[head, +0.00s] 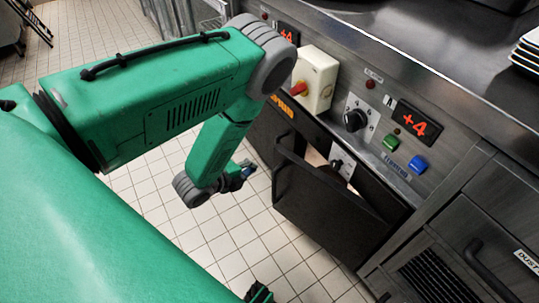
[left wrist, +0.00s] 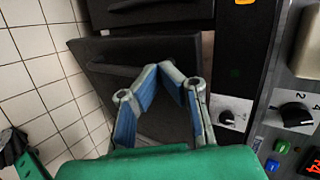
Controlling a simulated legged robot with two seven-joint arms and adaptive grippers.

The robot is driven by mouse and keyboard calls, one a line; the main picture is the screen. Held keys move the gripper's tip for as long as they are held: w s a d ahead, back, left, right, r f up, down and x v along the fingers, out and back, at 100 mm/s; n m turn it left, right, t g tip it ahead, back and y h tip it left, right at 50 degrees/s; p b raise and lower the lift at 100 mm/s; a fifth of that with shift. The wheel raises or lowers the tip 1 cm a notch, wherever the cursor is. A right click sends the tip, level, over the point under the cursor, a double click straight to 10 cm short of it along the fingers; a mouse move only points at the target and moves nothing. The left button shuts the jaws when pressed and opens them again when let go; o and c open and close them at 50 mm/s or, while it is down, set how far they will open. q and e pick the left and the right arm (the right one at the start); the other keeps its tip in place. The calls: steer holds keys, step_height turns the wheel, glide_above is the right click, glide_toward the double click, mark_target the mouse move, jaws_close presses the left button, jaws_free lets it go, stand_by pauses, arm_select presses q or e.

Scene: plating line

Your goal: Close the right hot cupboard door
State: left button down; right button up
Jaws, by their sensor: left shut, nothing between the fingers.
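The right hot cupboard door (head: 325,205) is a dark panel with a bar handle (head: 283,160) near its left edge. It stands partly open, with a gap to the cupboard that is wider at the left and narrows to the right. The door (left wrist: 110,62) also shows in the left wrist view, behind the fingers. My left gripper (head: 247,169) is left of the door's handle edge, on the outer side, apparently apart from it. In the left wrist view its blue and grey fingers (left wrist: 159,71) are shut and empty. My right gripper is not seen.
The control panel above the door has a black knob (head: 355,120), a green button (head: 391,142), a blue button (head: 418,164) and a red display (head: 416,124). A red-yellow switch box (head: 316,78) projects left of them. The tiled floor (head: 245,225) in front is clear.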

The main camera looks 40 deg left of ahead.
mark_target(275, 156)
arm_select(q)
steer(key=x, duration=0.2)
steer(key=b+x, duration=0.1)
steer(key=x, duration=0.2)
steer(key=r+b+x, duration=0.1)
steer(key=x, duration=0.1)
steer(key=shift+w+d, duration=0.15)
steer(key=shift+w, duration=0.35)
steer(key=shift+w+d+r, duration=0.2)
steer(key=shift+w+d, duration=0.05)
steer(key=shift+w, duration=0.2)
steer(key=w+m+h+b, duration=0.2)
steer(key=w, duration=0.5)
steer(key=shift+w+d+g+h, duration=0.3)
steer(key=shift+w+d, duration=0.05)
steer(key=shift+w, duration=0.05)
steer(key=shift+f, duration=0.1)
